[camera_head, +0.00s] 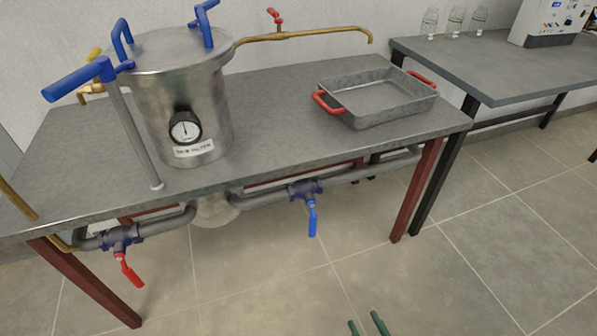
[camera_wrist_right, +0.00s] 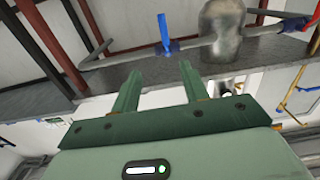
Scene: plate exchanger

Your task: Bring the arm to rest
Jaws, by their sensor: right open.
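My right gripper (camera_head: 367,323) shows only as two green fingertips at the bottom edge of the head view, over the floor and in front of the table. Its fingers are apart with nothing between them, as the right wrist view also shows (camera_wrist_right: 158,68). The gripper is clear of the table and pipes. My left gripper is not in view. In the wrist view, the blue valve handle (camera_wrist_right: 163,32) lies beyond the fingers, apart from them.
The metal table (camera_head: 290,95) carries a steel vessel (camera_head: 190,95) with a gauge and a tray (camera_head: 390,110) with red handles. Under its front edge run pipes with a red valve handle (camera_head: 130,272) and a blue one (camera_head: 312,220). The floor at lower right is free.

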